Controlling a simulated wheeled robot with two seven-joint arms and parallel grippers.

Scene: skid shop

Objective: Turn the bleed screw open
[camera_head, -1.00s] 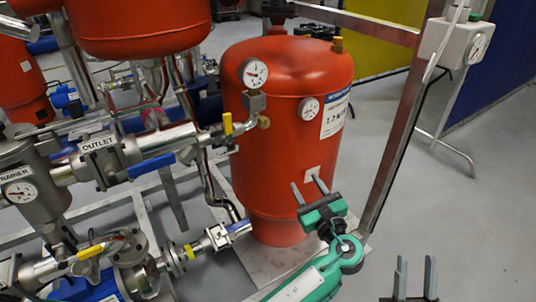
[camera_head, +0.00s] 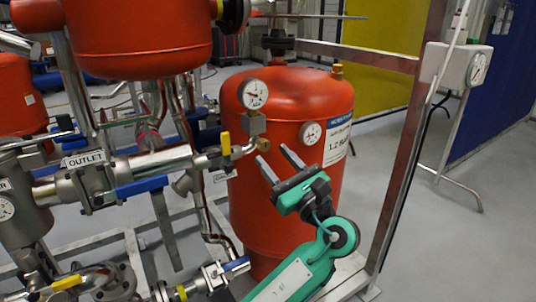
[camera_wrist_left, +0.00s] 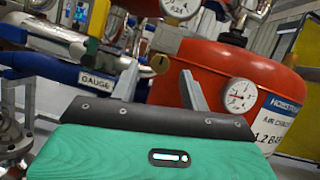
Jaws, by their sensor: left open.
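A small round brass fitting (camera_head: 263,144), which looks like the bleed screw, sits on the pipe end below the upper gauge (camera_head: 253,94), in front of the red vessel (camera_head: 308,92). In the left wrist view the brass fitting (camera_wrist_left: 160,63) appears between the fingertips, beyond them. My left gripper (camera_head: 274,154) is open and empty. Its fingers point up and left toward the fitting, just below and right of it in the head view. They look apart from it. My right gripper is out of view.
A yellow lever (camera_head: 226,143) stands close left of the fitting. The OUTLET pipe with a blue handle (camera_head: 142,187) runs at left. A lower gauge (camera_head: 311,132) is on the vessel. A metal frame post (camera_head: 401,150) stands right of my left arm.

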